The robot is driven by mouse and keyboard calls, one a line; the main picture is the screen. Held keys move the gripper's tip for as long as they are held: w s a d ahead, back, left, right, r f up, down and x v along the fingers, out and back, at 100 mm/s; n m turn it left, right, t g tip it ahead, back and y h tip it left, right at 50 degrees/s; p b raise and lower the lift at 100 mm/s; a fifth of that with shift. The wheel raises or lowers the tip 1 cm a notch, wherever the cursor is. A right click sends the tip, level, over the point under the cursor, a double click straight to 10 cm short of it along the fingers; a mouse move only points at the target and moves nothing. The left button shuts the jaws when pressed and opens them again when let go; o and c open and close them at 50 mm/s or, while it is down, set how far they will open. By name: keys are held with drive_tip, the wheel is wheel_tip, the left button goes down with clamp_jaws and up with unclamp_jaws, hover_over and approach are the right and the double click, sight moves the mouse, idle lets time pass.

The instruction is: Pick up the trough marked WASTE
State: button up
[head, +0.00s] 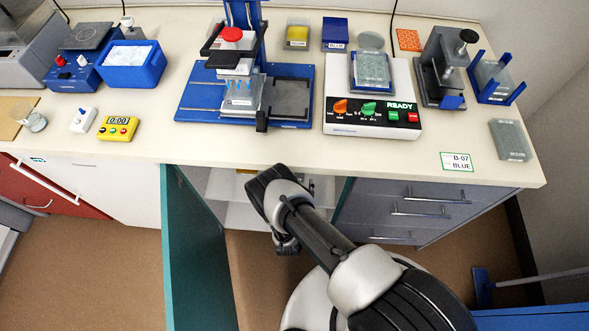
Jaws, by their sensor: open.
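I cannot read the word WASTE on anything in the head view, so I cannot tell which thing is the WASTE trough. A container with yellow contents (298,34) and a blue container marked BLUE (336,33) stand at the back of the bench. Below the worktop, a cupboard (222,187) stands open with pale shelves inside. My arm reaches up in front of the cupboard opening. My gripper's fingers do not show.
The teal cupboard door (195,250) stands open towards me, left of my arm. Grey drawers (405,208) are on the right. The bench (300,145) carries a blue stand (243,70), a READY device (372,117), an ice box (133,66) and a grey box (511,140).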

drive_tip(key=b+x, duration=0.1)
drive_tip(key=x, duration=0.2)
drive_tip(key=shift+w+f, duration=0.1)
drive_tip(key=shift+w, duration=0.2)
drive_tip(key=b+x, duration=0.1)
drive_tip(key=x, duration=0.2)
drive_tip(key=b+x, duration=0.1)
drive_tip(key=x, duration=0.1)
drive_tip(key=shift+w+a+f+b, duration=0.1)
drive_tip(key=shift+a+b, duration=0.2)
drive_tip(key=shift+a, duration=0.05)
drive_tip(key=shift+c, duration=0.3)
drive_tip(key=c, duration=1.1)
